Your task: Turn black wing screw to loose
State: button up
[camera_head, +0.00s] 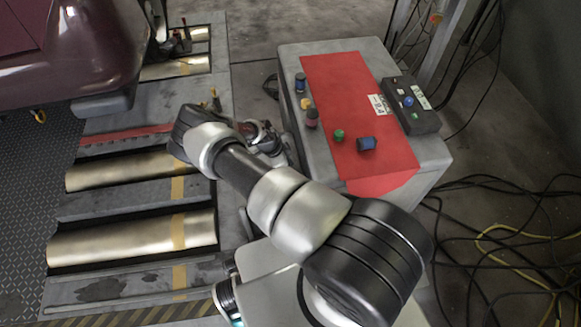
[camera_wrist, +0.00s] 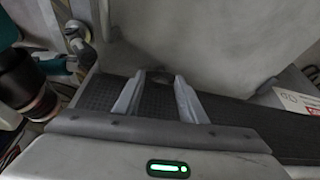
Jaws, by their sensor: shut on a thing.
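In the wrist view, my gripper (camera_wrist: 159,77) has its two pale fingers a small gap apart. A small dark thing (camera_wrist: 158,75), which looks like the black wing screw, sits between the fingertips against a dark textured strip. It is blurred, so its wings and how it is turned cannot be made out. In the head view, my arm reaches left and its wrist bends back toward the side of the grey cabinet (camera_head: 437,150). The fingertips and the screw are not clear there.
Metal rollers (camera_head: 132,238) lie in the floor at left under a dark red car (camera_head: 75,55). Loose cables (camera_head: 500,235) cover the floor at right.

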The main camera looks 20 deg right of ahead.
jog(key=n, duration=0.1)
jog(key=n+t+p, duration=0.1)
jog(key=n, duration=0.2)
jog(key=shift+s+r+n+t, duration=0.15)
jog(key=shift+s+n+t, duration=0.1)
jog(key=shift+n+t, duration=0.15)
jog(key=shift+s+n+t+y+p, duration=0.1)
jog(key=shift+n+t+y+p, duration=0.45)
jog(key=shift+n, duration=1.25)
jog(key=shift+t, duration=0.25)
jog(key=o, duration=1.1)
jog(key=shift+c, duration=0.2)
jog(key=shift+d, duration=0.1)
jog(key=shift+f, duration=0.2)
